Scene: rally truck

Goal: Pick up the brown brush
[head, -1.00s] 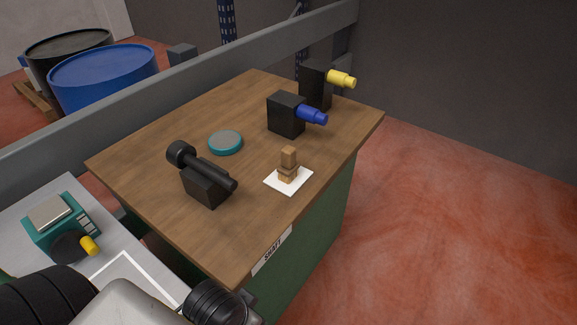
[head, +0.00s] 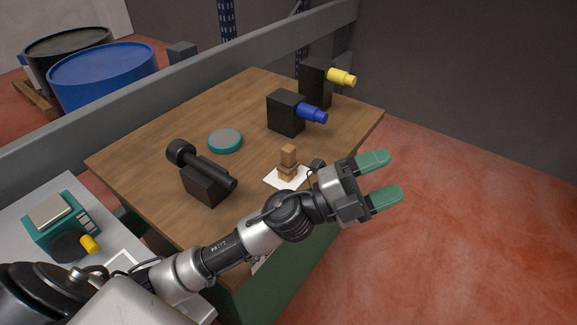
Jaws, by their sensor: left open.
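The brown brush (head: 288,162) stands upright on a small white sheet (head: 272,181) near the right edge of the wooden table. It looks like a small stack of brown blocks. My left gripper (head: 386,178) is open and empty, with two green fingers pointing right. It is to the right of the brush, apart from it, and appears beyond the table's edge. My left wrist covers part of the white sheet. My right gripper does not show.
On the wooden table (head: 140,150) stand a black flashlight-like tool on a block (head: 205,187), a teal round tin (head: 225,141), and black blocks with a blue piece (head: 287,113) and a yellow piece (head: 316,86). A grey rail (head: 210,75) runs behind. Red floor is clear at right.

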